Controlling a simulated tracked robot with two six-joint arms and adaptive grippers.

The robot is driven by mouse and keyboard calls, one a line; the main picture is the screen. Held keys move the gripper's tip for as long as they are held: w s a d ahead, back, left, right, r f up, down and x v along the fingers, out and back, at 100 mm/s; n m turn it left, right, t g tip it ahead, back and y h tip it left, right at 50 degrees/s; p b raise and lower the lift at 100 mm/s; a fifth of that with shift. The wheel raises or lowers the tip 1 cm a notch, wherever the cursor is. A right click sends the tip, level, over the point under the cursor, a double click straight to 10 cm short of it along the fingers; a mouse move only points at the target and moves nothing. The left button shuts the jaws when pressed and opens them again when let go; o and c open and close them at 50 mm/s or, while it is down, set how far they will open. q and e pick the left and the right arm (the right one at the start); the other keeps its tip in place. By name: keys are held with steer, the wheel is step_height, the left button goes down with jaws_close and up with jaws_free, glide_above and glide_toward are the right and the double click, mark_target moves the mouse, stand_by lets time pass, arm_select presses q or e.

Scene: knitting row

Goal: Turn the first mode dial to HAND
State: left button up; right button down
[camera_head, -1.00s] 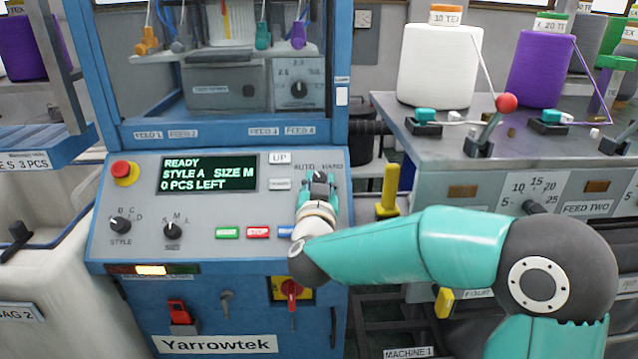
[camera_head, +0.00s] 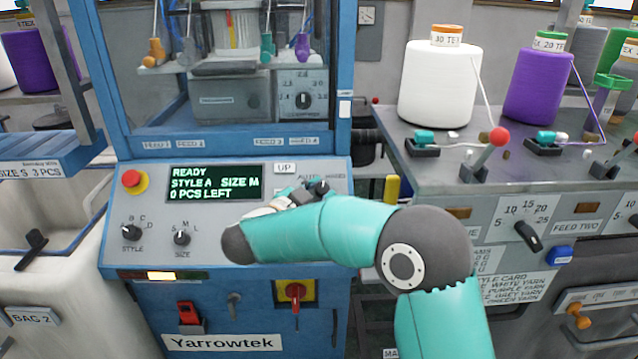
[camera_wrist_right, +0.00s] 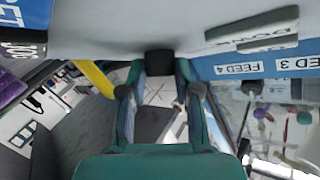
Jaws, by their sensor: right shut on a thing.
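The mode dial (camera_head: 318,186) is a dark knob at the upper right of the sloping control panel, under the small AUTO and HAND labels. In the head view it is mostly hidden by my right gripper (camera_head: 309,189), so I cannot read which label it points to. In the right wrist view the black dial (camera_wrist_right: 160,63) sits between the tips of my teal right gripper (camera_wrist_right: 160,76), which is shut on it. My right arm lies across the panel's lower right. My left gripper does not show.
The panel display (camera_head: 215,184) reads READY, STYLE A, SIZE M, 0 PCS LEFT. A red stop button (camera_head: 132,180) and the style (camera_head: 131,231) and size (camera_head: 181,238) dials are at left. A yellow post (camera_head: 391,188) stands just right of the panel.

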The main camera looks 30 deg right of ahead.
steer(key=m+g+p, duration=0.1)
steer(key=m+g, duration=0.1)
steer(key=m+p, duration=0.1)
steer(key=shift+w+r+g+p, duration=0.25)
steer(key=shift+r+g+p, duration=0.05)
steer(key=shift+r+g, duration=0.1)
steer(key=shift+w+f+m+g+p, duration=0.1)
steer(key=shift+f+m+g+p, duration=0.1)
steer(key=shift+m+g+p, duration=0.9)
steer(key=c, duration=0.8)
jaws_free()
steer(key=shift+f, duration=0.1)
steer(key=shift+a, duration=0.15)
steer(key=v, duration=1.1)
steer(key=shift+a+r, duration=0.3)
